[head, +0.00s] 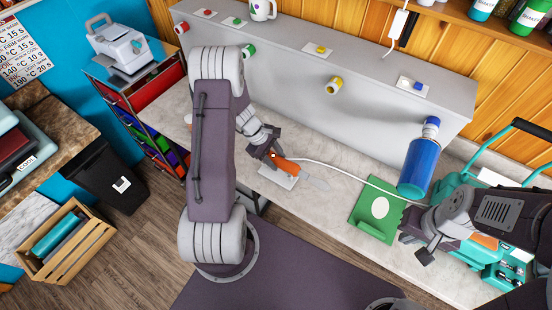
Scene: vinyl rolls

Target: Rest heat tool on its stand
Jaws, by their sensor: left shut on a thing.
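The heat tool (286,165) is orange, with a white cable running from it to the right across the worktop. My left gripper (270,156) is shut on it, near its left end. A small pale plate (280,180), which may be the stand, lies on the worktop just under and in front of the tool. A pale grey piece at the tool's right end may be its nozzle. I cannot tell whether the tool touches the plate. My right gripper (418,248) is at the right, beside a green board, apart from the tool; its jaw opening is unclear.
A teal machine (515,255) is at the right.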

